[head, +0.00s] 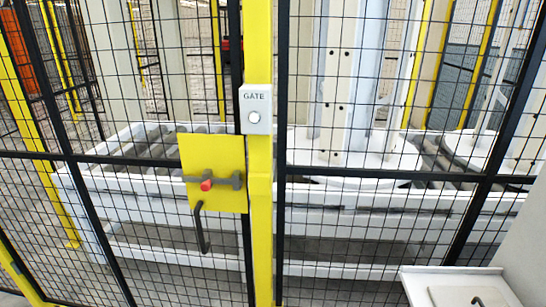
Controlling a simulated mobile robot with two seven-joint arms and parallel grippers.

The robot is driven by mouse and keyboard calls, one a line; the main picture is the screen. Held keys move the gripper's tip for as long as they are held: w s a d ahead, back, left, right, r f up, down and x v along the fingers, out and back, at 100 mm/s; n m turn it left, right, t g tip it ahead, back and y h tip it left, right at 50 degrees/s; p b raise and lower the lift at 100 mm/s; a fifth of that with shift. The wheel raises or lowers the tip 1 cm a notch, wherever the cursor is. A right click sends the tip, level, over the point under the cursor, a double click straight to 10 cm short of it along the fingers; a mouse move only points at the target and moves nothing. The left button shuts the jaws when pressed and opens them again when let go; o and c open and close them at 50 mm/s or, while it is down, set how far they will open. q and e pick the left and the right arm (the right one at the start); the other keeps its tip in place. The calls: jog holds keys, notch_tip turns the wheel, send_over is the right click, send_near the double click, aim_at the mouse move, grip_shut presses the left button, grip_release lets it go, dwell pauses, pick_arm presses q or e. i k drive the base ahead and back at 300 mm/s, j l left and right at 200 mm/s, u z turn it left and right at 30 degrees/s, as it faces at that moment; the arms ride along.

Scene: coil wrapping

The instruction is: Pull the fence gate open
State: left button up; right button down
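The fence gate (68,158) is a black wire-mesh panel in a black frame on the left of the head view. It stands against a yellow post (259,195) and looks closed. A yellow lock plate (213,158) sits at its edge, with a grey latch bar (228,181) and a red knob (206,185). A dark curved handle (200,228) hangs below the plate. A grey box marked GATE (255,109) with a round button is fixed on the post. Neither of my grippers is in view.
Behind the mesh stands a white roller conveyor (345,200) with pale columns. A fixed mesh panel (400,240) continues right of the post. A white box-like surface (455,284) is at the bottom right. Grey floor shows in front of the gate at the lower left.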

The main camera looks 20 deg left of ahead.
aim_at(206, 156)
jog(key=k+j+u, duration=0.15)
jog(key=j+u, duration=0.15)
jog(key=u, duration=0.2)
jog(key=k+j+u, duration=0.1)
jog(key=j+u, duration=0.35)
jog(key=k+j+u, duration=0.1)
jog(key=j+u, duration=0.15)
jog(key=u, duration=0.25)
